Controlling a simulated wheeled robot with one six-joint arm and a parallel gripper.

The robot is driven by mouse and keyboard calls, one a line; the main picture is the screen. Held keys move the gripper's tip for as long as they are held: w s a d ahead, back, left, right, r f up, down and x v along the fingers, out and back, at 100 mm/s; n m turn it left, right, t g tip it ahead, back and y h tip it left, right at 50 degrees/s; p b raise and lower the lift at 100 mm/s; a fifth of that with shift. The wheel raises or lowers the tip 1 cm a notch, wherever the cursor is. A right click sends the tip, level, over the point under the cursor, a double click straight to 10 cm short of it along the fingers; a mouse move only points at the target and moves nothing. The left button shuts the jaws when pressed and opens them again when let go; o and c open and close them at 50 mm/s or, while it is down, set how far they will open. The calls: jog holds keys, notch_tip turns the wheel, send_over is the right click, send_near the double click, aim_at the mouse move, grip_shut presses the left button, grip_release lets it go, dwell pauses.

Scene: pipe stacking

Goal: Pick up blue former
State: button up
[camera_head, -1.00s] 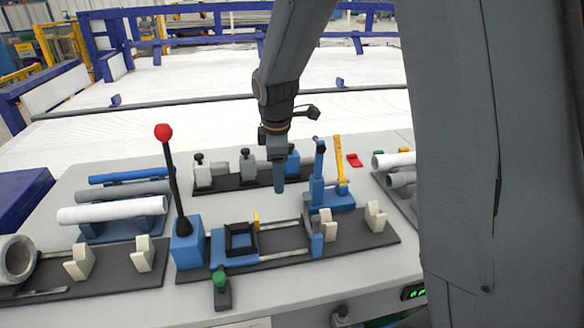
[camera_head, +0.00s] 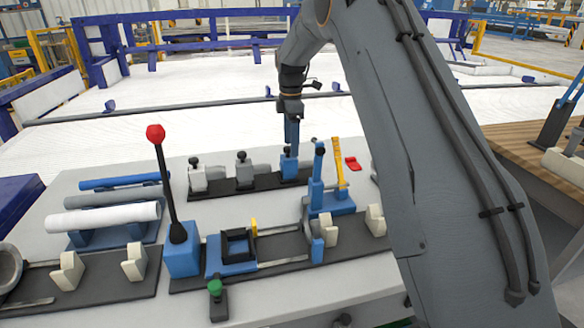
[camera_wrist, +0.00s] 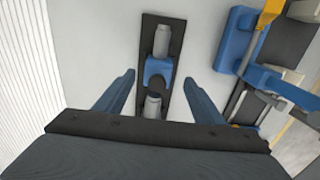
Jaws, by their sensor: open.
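The blue former (camera_head: 290,167) stands at the right end of a dark rack behind the bench machine, beside two grey formers. In the wrist view the blue former (camera_wrist: 158,71) lies between my two blue fingers, apart from both, with a dark knob just below it. My gripper (camera_head: 291,146) is directly above or just behind the former in the head view; the exact height gap is hard to judge. The wrist view shows my gripper (camera_wrist: 160,80) open and empty, its fingers well spread.
Grey formers (camera_head: 243,168) stand left on the same rack (camera_head: 225,190). A blue bending machine with a yellow lever (camera_head: 340,163) is close at the right. A red-knobbed lever (camera_head: 156,133) and pipes on a blue stand (camera_head: 105,217) are further left.

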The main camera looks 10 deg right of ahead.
aim_at(290, 160)
jog(key=f+p, duration=0.1)
jog(key=f, duration=0.4)
jog(key=f+p, duration=0.1)
jog(key=f, duration=0.1)
jog(key=shift+w+a+f+p, duration=0.15)
jog(key=shift+a+f+p, duration=0.1)
jog(key=shift+p, duration=0.05)
jog(key=shift+r, duration=0.1)
jog(key=c, duration=1.5)
